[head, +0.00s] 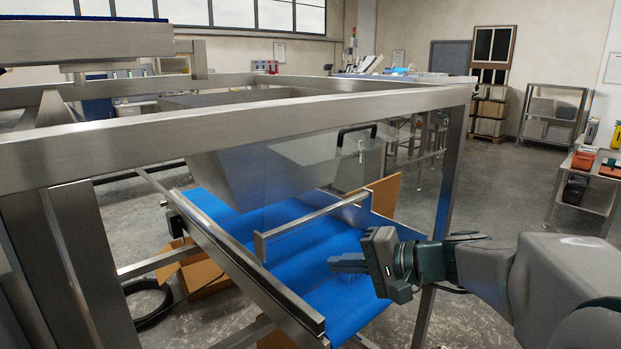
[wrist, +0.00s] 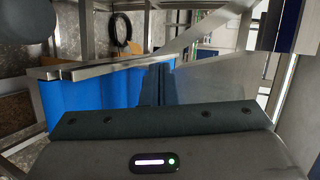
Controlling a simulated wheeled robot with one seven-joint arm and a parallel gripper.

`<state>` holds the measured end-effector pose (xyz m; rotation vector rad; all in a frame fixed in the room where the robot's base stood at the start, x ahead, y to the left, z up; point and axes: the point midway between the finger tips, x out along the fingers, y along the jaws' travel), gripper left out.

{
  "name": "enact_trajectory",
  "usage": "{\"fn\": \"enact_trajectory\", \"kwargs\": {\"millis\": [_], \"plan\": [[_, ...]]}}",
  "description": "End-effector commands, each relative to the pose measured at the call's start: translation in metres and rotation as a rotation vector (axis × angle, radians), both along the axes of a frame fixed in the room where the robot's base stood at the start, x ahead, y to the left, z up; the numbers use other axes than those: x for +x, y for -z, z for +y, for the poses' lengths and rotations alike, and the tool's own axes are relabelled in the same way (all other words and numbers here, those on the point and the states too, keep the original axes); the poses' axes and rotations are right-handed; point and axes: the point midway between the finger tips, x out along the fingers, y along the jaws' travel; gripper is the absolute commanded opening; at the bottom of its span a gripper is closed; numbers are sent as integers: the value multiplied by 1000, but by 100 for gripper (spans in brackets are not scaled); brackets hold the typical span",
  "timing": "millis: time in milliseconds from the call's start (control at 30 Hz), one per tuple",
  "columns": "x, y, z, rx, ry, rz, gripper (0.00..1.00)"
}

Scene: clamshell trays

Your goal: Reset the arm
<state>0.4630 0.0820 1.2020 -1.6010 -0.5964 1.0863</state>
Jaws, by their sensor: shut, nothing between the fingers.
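My gripper (head: 348,263) is at the right in the head view, held over the front part of the blue conveyor belt (head: 220,215). Its fingers point left and look closed together, with nothing between them. In the wrist view the shut fingers (wrist: 157,84) stand at the middle, and the blue belt (wrist: 95,98) lies beyond them to the left. My arm reaches in from the right edge of the head view. No clamshell tray can be made out clearly near the gripper.
A steel frame (head: 250,125) stands around the belt, with a post (head: 450,170) behind my arm. A low metal guide bar (head: 310,218) crosses over the belt left of my gripper. A clear panel with a black handle (head: 356,133) is above.

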Motion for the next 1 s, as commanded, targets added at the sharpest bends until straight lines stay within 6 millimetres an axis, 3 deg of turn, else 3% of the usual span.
{"fn": "enact_trajectory", "kwargs": {"millis": [100,233,500,733,1000], "plan": [[-42,31,11,-188,-82,77,0],[-83,64,8,-403,-151,139,0],[-148,111,-32,-856,-238,170,0],[-171,124,-69,-1140,-265,120,0],[-175,125,-82,-1228,-268,95,0]]}}
